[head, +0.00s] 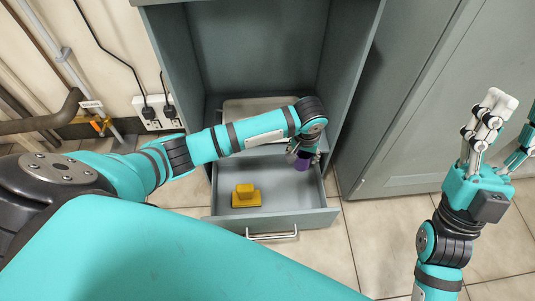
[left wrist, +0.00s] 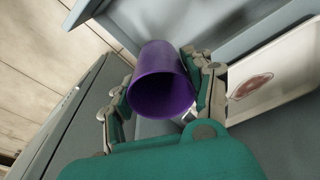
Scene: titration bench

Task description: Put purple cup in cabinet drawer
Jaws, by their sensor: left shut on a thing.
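The purple cup (head: 302,162) is held by my left gripper (head: 306,150) over the right rear part of the open cabinet drawer (head: 270,222). In the left wrist view, the purple cup (left wrist: 160,85) lies between the two fingers of my left gripper (left wrist: 158,82), its open mouth facing the camera. In the head view the wrist hides most of the cup, and I cannot tell whether it touches the drawer floor. My right gripper (head: 510,122) is open and empty at the far right, away from the cabinet.
A yellow block-like object (head: 246,196) lies in the left part of the drawer. The cabinet (head: 254,50) stands open above, with a light flat object (head: 262,106) on its shelf. A closed grey cabinet (head: 410,100) stands to the right. Wall sockets (head: 157,112) with cables are left.

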